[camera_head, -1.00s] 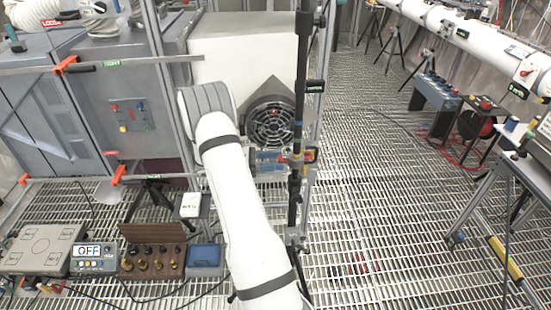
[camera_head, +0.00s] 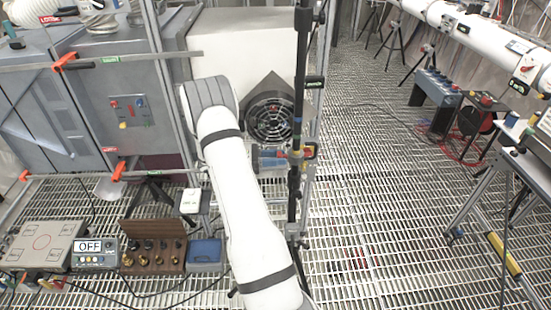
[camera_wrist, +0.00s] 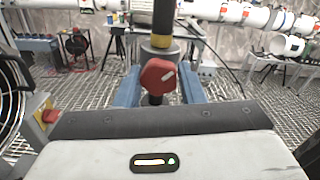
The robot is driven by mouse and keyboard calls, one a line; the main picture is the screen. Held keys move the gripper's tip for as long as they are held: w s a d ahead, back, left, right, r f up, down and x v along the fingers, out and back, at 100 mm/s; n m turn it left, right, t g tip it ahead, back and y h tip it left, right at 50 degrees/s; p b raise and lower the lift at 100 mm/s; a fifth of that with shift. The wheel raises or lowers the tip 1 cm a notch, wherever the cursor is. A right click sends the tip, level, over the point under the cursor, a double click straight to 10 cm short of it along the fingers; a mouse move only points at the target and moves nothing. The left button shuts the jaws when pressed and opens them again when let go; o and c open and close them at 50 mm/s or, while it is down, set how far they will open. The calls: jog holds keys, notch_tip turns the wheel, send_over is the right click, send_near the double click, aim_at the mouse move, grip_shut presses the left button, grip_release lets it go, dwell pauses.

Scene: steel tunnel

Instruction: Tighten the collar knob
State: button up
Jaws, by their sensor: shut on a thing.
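The red collar knob (camera_wrist: 158,77) with a white mark is in the middle of the wrist view, in front of a dark upright pole (camera_wrist: 160,48) with a yellow band. My gripper (camera_wrist: 159,92) has a blue finger on each side of the knob and is shut on it.
A round fan grille (camera_head: 270,122) is close behind my gripper. A grey cabinet (camera_head: 130,120) stands to the left. A box reading OFF (camera_head: 94,248) and a wooden rack (camera_head: 153,250) are at the lower left. The grating floor (camera_head: 375,200) right of the pole is mostly clear.

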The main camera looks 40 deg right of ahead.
jog(key=shift+d+f, duration=0.1)
jog(key=shift+m+b, duration=4.5)
jog(key=shift+b, duration=1.4)
jog(key=o, duration=0.8)
jog(key=shift+s+d, duration=0.1)
jog(key=shift+o, duration=0.8)
